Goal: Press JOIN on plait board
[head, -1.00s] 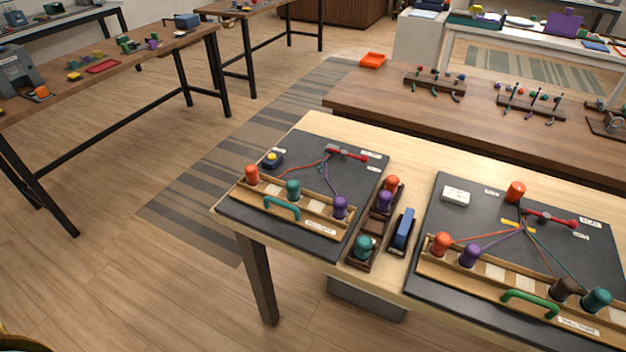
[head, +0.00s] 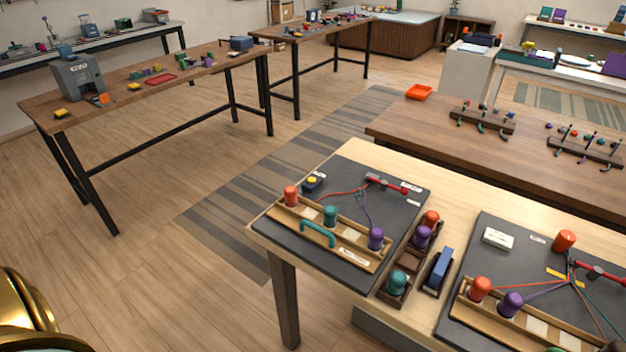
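Two dark boards lie on the light wooden table. The right board (head: 452,322) is cut off by the frame. It carries a white box (head: 497,237), a loose orange bobbin (head: 564,240), cords and a rail with orange and purple bobbins. Labels are too small to read, so I cannot tell which control is JOIN. Neither gripper shows.
A dark tray (head: 408,262) with several bobbins and a blue block (head: 440,268) sits between the boards. A brown table (head: 420,133) stands behind, and another table (head: 200,85) stands at left. Open floor (head: 150,250) lies left of the board table.

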